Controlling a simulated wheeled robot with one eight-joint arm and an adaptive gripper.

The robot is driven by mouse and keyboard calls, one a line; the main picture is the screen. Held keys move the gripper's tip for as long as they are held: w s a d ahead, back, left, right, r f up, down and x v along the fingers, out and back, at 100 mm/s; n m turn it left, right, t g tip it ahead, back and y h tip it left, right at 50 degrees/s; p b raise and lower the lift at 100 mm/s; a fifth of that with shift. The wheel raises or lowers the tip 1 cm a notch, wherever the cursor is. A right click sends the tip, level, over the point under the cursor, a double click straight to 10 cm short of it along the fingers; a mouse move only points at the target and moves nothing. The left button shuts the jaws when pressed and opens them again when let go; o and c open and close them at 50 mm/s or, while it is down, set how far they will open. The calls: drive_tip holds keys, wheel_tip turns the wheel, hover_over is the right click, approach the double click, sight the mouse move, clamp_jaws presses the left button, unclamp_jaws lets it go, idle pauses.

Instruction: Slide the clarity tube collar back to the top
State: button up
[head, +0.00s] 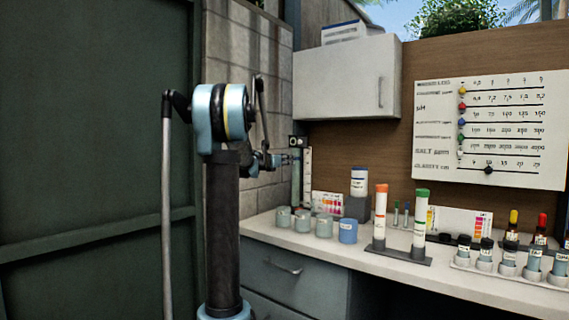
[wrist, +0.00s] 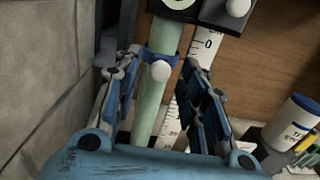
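The clarity tube (wrist: 150,108) is a pale green upright cylinder; in the head view it stands by the back wall corner (head: 296,178). Whether a finger touches the collar I cannot tell. In the head view my gripper (head: 279,159) reaches the tube from the left, and the collar is too small to make out.
A white scale (wrist: 207,45) marked 0 stands right of the tube, behind my right finger. Several cups (head: 302,221), a white jar (head: 358,182) and capped tubes (head: 380,212) stand on the counter (head: 275,240). A cabinet (head: 345,80) hangs above.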

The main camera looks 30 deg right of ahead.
sight(293, 151)
drive_tip(key=shift+d, duration=0.2)
clamp_jaws()
drive_tip(key=shift+w+r, duration=0.15)
drive_tip(key=shift+r, duration=1.6)
unclamp_jaws()
drive_tip(key=shift+a, duration=0.15)
drive_tip(key=v, duration=1.1)
drive_tip(key=shift+a, duration=0.4)
